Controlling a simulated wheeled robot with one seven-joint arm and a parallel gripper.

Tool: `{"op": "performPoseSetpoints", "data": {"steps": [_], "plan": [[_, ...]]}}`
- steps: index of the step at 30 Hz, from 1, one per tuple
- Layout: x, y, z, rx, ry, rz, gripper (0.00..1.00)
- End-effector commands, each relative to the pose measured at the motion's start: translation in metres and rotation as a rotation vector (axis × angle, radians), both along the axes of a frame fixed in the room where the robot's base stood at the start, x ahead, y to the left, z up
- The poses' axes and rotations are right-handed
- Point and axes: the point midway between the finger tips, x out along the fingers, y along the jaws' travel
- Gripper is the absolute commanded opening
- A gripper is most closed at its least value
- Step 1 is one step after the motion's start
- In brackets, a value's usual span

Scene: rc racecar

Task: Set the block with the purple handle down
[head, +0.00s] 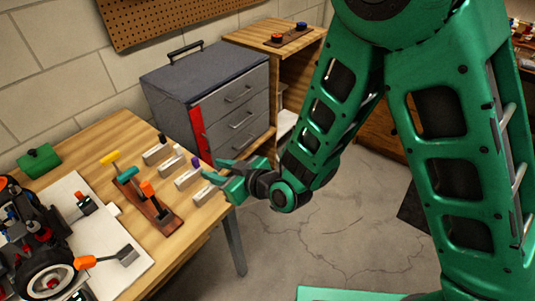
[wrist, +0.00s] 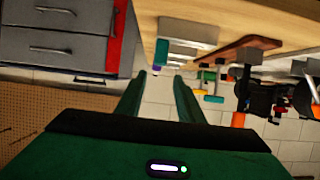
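The block with the purple handle (head: 186,179) is a pale block standing on the wooden table near its right edge, its purple handle (head: 195,162) pointing up. My gripper (head: 211,169) is at the table's right edge, close to the right of that handle. In the wrist view my gripper (wrist: 161,77) is open, with an empty gap between its two green fingers. I cannot tell whether a finger touches the handle.
Similar blocks stand in a row, one in front (head: 205,194) and others behind (head: 157,153). A wooden rack with tools (head: 160,215), a white board (head: 125,270) and an RC car (head: 40,245) lie left. A grey drawer cabinet (head: 215,95) stands behind.

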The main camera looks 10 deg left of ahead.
Motion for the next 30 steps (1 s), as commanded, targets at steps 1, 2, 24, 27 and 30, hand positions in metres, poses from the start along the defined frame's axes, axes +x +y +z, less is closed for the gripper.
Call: {"op": "performPoseSetpoints", "data": {"steps": [1, 2, 24, 27, 30], "plan": [[0.001, -0.002, 0.0, 0.0, 0.0, -0.003, 0.34], [0.002, -0.003, 0.0, 0.0, -0.001, -0.004, 0.34], [0.095, -0.309, 0.051, -0.366, 0.357, -0.465, 0.34], [0.078, -0.383, 0.061, -0.416, 0.477, -0.609, 0.34], [0.047, -0.451, 0.074, -0.445, 0.608, -0.761, 0.34]]}}
